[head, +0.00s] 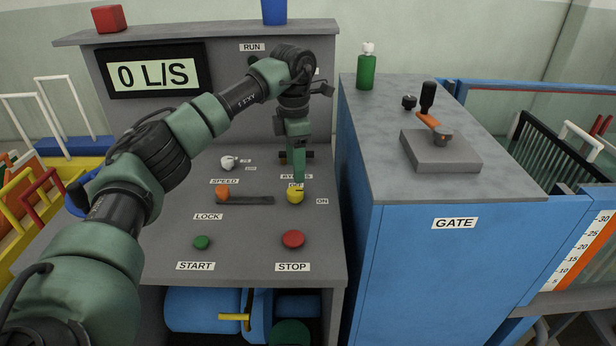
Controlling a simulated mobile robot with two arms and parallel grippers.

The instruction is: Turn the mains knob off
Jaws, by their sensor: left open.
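The yellow knob (295,195) sits on the sloping grey console, with an ON label at its right and a partly covered OFF label just behind it. No mains wording is readable; I take it as the mains knob. Its pointer direction is too small to tell for sure. My left gripper (298,178) points down just behind and above the knob, its fingers open with nothing between them. It partly covers the label behind the knob; whether it touches the knob I cannot tell. My right gripper is out of view.
Nearby on the console are a green START button (202,242), a red STOP button (292,239), an orange LOCK slider (222,192) and a white SPEED knob (229,162). The display (155,74) reads 0 L/S. A blue cabinet (440,270) stands close at the right.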

